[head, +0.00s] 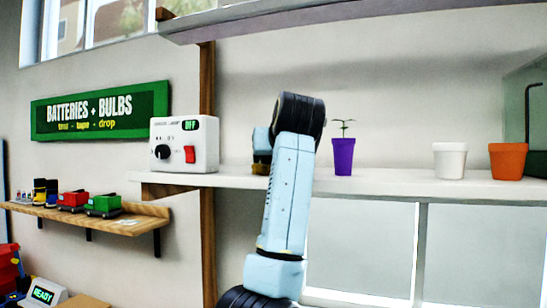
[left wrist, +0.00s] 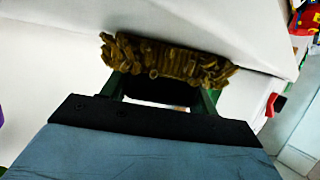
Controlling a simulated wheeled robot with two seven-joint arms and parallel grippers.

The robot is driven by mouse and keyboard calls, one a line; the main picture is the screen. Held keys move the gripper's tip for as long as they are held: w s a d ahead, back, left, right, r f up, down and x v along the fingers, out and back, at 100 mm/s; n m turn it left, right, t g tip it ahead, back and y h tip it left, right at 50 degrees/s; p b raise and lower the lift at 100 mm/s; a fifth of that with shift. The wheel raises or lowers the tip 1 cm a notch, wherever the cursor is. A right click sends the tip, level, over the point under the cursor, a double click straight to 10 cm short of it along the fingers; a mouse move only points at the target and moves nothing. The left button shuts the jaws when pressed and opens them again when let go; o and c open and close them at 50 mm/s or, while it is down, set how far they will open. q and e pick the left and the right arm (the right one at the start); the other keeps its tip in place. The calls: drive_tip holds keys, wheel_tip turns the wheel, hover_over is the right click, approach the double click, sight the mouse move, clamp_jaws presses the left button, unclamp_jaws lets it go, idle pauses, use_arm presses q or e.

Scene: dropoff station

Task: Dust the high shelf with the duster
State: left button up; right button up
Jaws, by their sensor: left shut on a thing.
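My left gripper (head: 261,157) is mostly hidden behind my light blue forearm in the head view. It is at the white shelf (head: 400,185), between the white box and the purple pot. In the left wrist view the gripper (left wrist: 160,97) is shut on the duster (left wrist: 165,62), which has a ruffled brown head. The brown head lies against or very close to a white surface; I cannot tell if it touches. A bit of the duster also shows in the head view (head: 260,169), low at the shelf. A higher shelf (head: 350,12) crosses the top. My right gripper is not in view.
A white box (head: 184,145) with a red switch reads OFF, left of my gripper. A purple pot (head: 343,157) with a seedling stands just right of my arm. White (head: 450,161) and orange (head: 508,161) pots stand farther right. Bare shelf lies between the purple and white pots.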

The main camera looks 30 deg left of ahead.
use_arm(q)
drive_tip(key=shift+s+d+b, duration=0.15)
drive_tip(key=shift+s+b, duration=0.25)
drive_tip(key=shift+s, duration=0.25)
drive_tip(key=shift+s+d+b, duration=0.15)
drive_tip(key=shift+s+b, duration=0.2)
drive_tip(key=shift+s, duration=0.3)
drive_tip(key=shift+w+a+p, duration=0.15)
drive_tip(key=shift+w+p, duration=0.45)
drive_tip(key=shift+w+a+f+p, duration=0.1)
drive_tip(key=shift+w+p, duration=0.05)
drive_tip(key=shift+w, duration=0.25)
drive_tip(key=shift+w+a+f+p, duration=0.1)
drive_tip(key=shift+w+p, duration=0.05)
drive_tip(key=shift+w, duration=0.25)
drive_tip(key=shift+s+d+f+b, duration=0.2)
drive_tip(key=shift+s+b, duration=0.3)
drive_tip(key=shift+s, duration=0.15)
drive_tip(key=shift+s+d+r, duration=0.15)
drive_tip(key=shift+s, duration=0.6)
drive_tip(key=shift+w+r+p, duration=0.25)
drive_tip(key=shift+w+p, duration=0.05)
drive_tip(key=shift+w, duration=0.25)
drive_tip(key=shift+w+a+f, duration=0.1)
drive_tip(key=shift+w+a, duration=0.1)
drive_tip(key=shift+w, duration=0.05)
